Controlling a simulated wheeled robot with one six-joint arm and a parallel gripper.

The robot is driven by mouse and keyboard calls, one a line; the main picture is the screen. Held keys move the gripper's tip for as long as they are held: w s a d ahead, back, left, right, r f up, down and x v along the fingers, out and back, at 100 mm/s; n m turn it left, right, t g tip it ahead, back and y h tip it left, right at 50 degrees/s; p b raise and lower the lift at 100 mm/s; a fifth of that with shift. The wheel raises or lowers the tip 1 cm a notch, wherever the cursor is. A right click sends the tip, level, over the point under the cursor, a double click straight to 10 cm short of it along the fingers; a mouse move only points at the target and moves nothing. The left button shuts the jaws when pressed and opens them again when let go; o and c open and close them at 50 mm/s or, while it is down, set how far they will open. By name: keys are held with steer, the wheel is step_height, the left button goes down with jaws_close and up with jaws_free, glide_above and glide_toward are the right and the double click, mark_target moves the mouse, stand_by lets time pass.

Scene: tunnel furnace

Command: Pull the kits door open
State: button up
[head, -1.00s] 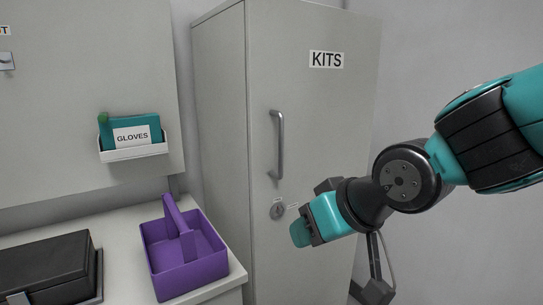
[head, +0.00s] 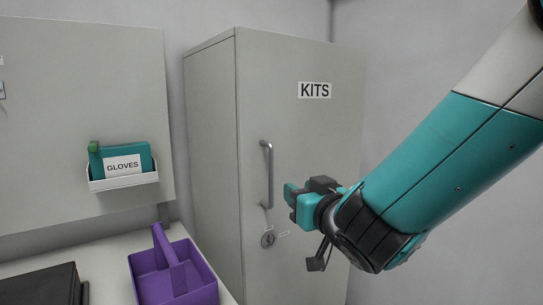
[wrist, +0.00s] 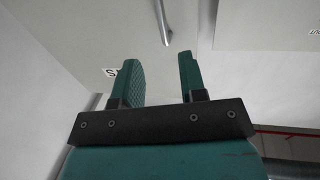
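The kits door (head: 310,165) is the grey front of a tall cabinet, with a KITS label near its top, and it looks shut. Its vertical metal bar handle (head: 269,175) is on the door's left side, above a round lock (head: 268,240). My gripper (head: 288,195) is just right of the handle in the head view, apart from it as far as I can tell. In the wrist view my gripper (wrist: 162,80) has its two teal fingers spread with nothing between them. The handle (wrist: 163,25) shows ahead, beyond the fingertips and between them.
A purple caddy (head: 205,283) and a black case (head: 40,285) stand on the counter at the lower left. A white glove holder (head: 122,181) with a teal box hangs on the panel at the left. Plain wall is right of the cabinet.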

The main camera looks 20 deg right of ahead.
mark_target(272, 173)
steer(key=w+p, duration=0.2)
steer(key=w, duration=0.2)
steer(key=w+a+p, duration=0.1)
steer(key=w+p, duration=0.2)
steer(key=w, duration=0.2)
steer(key=w+p, duration=0.3)
steer(key=w, duration=0.1)
steer(key=shift+w+a, duration=0.35)
steer(key=shift+w, duration=0.4)
jaws_close()
